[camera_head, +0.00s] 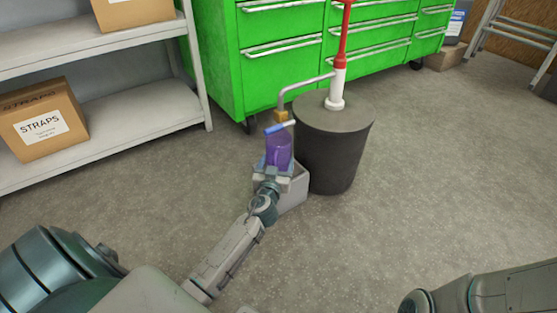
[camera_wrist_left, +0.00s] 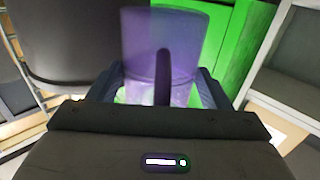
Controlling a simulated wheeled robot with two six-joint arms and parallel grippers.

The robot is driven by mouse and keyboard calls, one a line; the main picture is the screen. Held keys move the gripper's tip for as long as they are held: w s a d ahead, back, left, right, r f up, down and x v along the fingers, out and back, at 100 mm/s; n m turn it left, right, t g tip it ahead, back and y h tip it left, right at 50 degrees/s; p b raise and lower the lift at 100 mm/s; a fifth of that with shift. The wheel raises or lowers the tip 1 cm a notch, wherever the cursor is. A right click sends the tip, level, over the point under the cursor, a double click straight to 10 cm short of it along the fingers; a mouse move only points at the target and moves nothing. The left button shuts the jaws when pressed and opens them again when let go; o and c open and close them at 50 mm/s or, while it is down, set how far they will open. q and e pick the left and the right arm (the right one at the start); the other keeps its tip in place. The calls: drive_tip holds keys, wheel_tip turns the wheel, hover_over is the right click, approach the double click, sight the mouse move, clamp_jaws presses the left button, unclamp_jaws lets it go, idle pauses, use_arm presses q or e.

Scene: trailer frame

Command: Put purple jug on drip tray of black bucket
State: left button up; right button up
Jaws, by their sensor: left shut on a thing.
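The purple jug (camera_head: 278,147) is a translucent purple vessel, held upright by my left gripper (camera_head: 273,172) beside the black bucket. In the left wrist view the jug (camera_wrist_left: 163,35) stands between the two fingers of the left gripper (camera_wrist_left: 160,88), with a dark vertical handle toward the camera. The black bucket (camera_head: 328,155) has a grey lid, a red and white pump and a bent spout. The grey drip tray (camera_head: 294,196) sits at the bucket's left foot, partly hidden by the gripper. Whether the jug touches the tray cannot be told. My right gripper is out of view.
A green drawer cabinet (camera_head: 282,50) stands behind the bucket. A grey shelf (camera_head: 140,118) at the left holds a cardboard STRAPS box (camera_head: 42,121). The spout (camera_head: 303,84) hangs close above the jug. Floor to the right is clear.

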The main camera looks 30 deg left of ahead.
sight(279, 161)
use_arm(q)
drive_tip(key=x, duration=0.3)
drive_tip(key=shift+r, duration=0.15)
drive_tip(key=shift+f+b, duration=0.5)
drive_tip(key=shift+f, duration=0.3)
drive_tip(key=shift+f, duration=0.2)
drive_tip(key=o, duration=1)
drive_tip(key=shift+r, duration=0.1)
